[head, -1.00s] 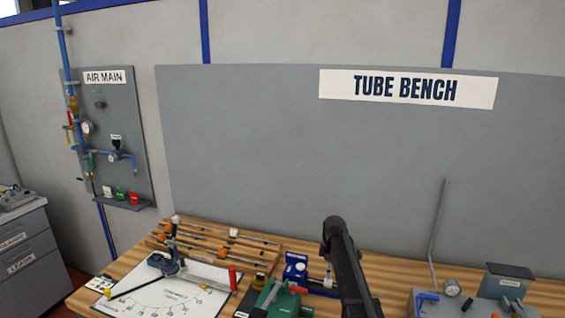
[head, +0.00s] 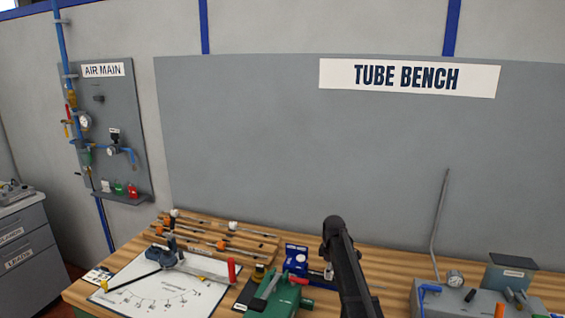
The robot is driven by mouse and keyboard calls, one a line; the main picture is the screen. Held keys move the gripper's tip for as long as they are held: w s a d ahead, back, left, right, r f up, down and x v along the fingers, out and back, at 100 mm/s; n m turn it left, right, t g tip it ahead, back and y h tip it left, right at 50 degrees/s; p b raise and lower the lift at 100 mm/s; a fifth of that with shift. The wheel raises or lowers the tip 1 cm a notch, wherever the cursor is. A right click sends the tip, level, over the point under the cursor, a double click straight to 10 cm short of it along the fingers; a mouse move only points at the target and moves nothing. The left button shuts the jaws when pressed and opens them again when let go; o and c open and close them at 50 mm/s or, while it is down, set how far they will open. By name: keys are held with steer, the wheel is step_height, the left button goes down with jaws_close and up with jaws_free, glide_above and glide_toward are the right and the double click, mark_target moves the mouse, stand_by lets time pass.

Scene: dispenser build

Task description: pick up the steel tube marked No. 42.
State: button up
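No number can be read, so I cannot tell which tube is No. 42. A bent grey tube (head: 435,228) stands upright at the right, by a grey fixture. A dark part of my arm rises in the lower middle. My gripper's fingers do not show.
A green tool (head: 275,300) and a blue block (head: 296,259) stand left of my arm. The grey fixture (head: 455,299) fills the right. Bare wood shows behind my arm.

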jaws_close()
steer(key=shift+r+p, duration=3.5)
